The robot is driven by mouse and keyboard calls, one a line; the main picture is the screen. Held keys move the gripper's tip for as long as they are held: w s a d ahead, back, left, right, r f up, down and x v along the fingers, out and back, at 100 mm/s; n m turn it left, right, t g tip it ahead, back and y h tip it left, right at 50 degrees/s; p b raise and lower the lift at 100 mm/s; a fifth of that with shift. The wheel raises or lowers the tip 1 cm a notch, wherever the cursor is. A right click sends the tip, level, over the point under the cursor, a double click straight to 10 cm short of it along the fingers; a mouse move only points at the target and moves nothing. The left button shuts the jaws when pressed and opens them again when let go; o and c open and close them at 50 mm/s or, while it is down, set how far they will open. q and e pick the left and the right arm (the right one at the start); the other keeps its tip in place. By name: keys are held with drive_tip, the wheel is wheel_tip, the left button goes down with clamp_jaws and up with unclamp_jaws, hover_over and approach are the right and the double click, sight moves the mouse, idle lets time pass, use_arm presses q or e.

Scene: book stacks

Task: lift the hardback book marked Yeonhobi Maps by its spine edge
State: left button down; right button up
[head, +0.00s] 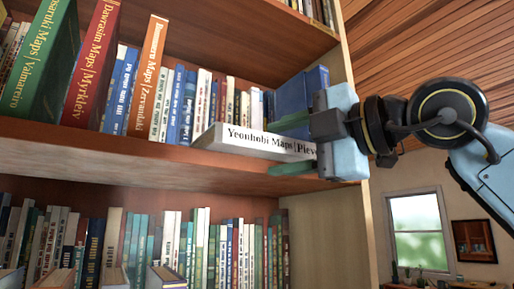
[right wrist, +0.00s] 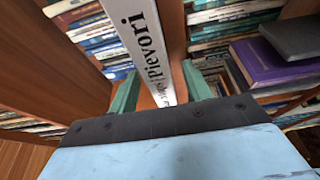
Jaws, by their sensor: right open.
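The Yeonhobi Maps book (head: 262,143) is a white hardback lying flat at the front edge of the upper shelf, its lettered spine facing out. The right end of its spine is hidden behind my right gripper. My right gripper (head: 284,146) is open, with one green finger above the spine and the other below it. In the right wrist view the white spine (right wrist: 138,30) runs between the two green fingers (right wrist: 160,84). Whether either finger touches the book I cannot tell. My left gripper is not in view.
A red book (head: 92,62), a green one (head: 42,62) and an orange one (head: 148,78) stand upright to the left. Blue books (head: 303,92) stand behind my gripper. The shelf board (head: 150,158) runs below, above another row of books. A window (head: 418,232) is at right.

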drive_tip(key=shift+s+d, duration=0.1)
drive_tip(key=shift+c, duration=0.9)
clamp_jaws()
